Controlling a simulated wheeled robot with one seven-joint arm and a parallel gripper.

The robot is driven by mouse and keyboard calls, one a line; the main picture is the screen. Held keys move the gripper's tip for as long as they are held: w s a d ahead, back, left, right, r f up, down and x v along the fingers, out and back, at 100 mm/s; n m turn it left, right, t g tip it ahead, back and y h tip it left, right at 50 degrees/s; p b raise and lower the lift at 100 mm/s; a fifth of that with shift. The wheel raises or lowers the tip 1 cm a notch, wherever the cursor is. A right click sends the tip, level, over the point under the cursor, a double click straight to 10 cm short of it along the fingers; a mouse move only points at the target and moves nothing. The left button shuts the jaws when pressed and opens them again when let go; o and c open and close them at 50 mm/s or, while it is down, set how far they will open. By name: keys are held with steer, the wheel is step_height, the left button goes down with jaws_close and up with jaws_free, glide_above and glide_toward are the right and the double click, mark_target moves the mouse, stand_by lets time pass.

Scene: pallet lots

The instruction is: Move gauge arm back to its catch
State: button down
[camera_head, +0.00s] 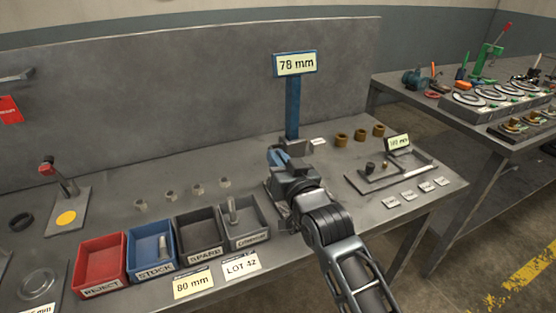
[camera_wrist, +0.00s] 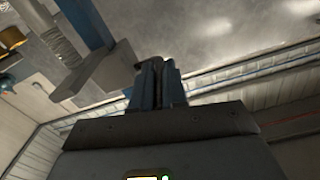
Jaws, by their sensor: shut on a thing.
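The gauge is a blue post (camera_head: 293,108) on the bench with a display (camera_head: 295,64) reading 78 mm. My gripper (camera_head: 280,156) is low in front of the post and hides much of the gauge's lower part. In the wrist view my gripper (camera_wrist: 158,80) has its fingers close together, shut on the gauge arm; the held part is mostly hidden between them. Beside the fingers the wrist view shows a grey block (camera_wrist: 103,78), the blue post (camera_wrist: 85,20) and a ribbed grey rod (camera_wrist: 55,35). The catch cannot be made out.
Red (camera_head: 101,262), blue (camera_head: 152,249), dark SPARE (camera_head: 199,235) and grey (camera_head: 245,220) bins stand left of my arm. Cards reading 80 mm (camera_head: 193,282) and LOT 42 (camera_head: 241,265) lie in front. Brass rings (camera_head: 359,135) and a fixture plate (camera_head: 385,172) are to the right.

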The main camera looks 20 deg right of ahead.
step_height(320, 180, up, 10)
steer(key=p, duration=0.5)
steer(key=shift+p, duration=0.35)
steer(key=c, duration=1.4)
jaws_free()
steer(key=shift+o, duration=1.2)
steer(key=shift+f, duration=0.15)
steer(key=s+b, duration=0.1)
steer(key=s, duration=0.6)
steer(key=shift+s, duration=0.4)
